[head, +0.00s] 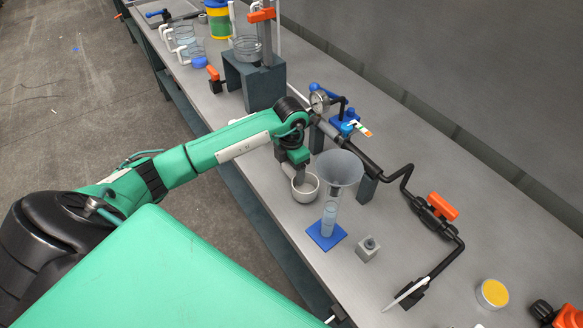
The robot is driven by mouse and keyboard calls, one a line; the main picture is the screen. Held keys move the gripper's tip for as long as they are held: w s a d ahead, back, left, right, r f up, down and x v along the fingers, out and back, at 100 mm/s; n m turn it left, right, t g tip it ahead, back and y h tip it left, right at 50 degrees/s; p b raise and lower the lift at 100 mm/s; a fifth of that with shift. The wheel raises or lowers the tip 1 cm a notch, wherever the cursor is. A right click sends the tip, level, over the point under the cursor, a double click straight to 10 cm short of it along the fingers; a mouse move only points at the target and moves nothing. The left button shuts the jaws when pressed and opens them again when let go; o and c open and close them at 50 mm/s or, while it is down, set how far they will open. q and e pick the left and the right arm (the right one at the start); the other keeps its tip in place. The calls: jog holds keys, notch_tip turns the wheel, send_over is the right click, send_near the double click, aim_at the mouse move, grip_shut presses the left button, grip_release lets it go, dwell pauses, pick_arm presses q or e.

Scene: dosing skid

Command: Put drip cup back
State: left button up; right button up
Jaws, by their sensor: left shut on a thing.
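The drip cup, a small whitish round cup (304,191), is at the bench's near edge in the head view. My left gripper (300,178) comes down from above and is shut on the cup's rim. The fingers partly cover the cup's far side. I cannot tell whether the cup touches the bench top. My right gripper does not show.
A clear funnel (340,168) over a cylinder on a blue base (326,236) stands just right of the cup. A small grey block (368,249) is near it. Black piping (362,157) with an orange-handled valve (442,206) runs behind. A dark stand (255,80) is farther back. Bare bench (310,263) lies in front.

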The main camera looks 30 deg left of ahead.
pick_arm(q)
jog(key=shift+f, duration=0.5)
jog(key=o, duration=1)
jog(key=shift+o, duration=0.9)
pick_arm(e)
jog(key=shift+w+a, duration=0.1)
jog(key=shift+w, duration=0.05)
